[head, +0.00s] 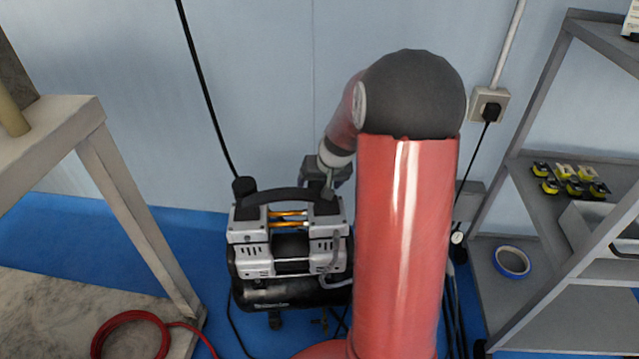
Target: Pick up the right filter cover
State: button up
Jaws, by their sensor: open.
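A silver and black air compressor (290,252) stands on the blue floor against the wall. Its left filter cover (244,188) is a black cap at the left end of the black carrying handle. The right filter cover (325,207) is a dark cap at the right end of the handle, and its upper part is hidden by my gripper. My gripper (326,185) is open and points down over the right filter cover. I cannot tell whether the fingers touch the cover or stand around it.
A grey table (62,128) stands at the left, with a red hose (130,314) low beside it. A metal shelf (540,215) at the right holds blue tape (511,261) and several yellow-black parts (570,180). A black cable (203,85) hangs behind the compressor.

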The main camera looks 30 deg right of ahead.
jog(key=c, duration=1)
jog(key=shift+r, duration=0.15)
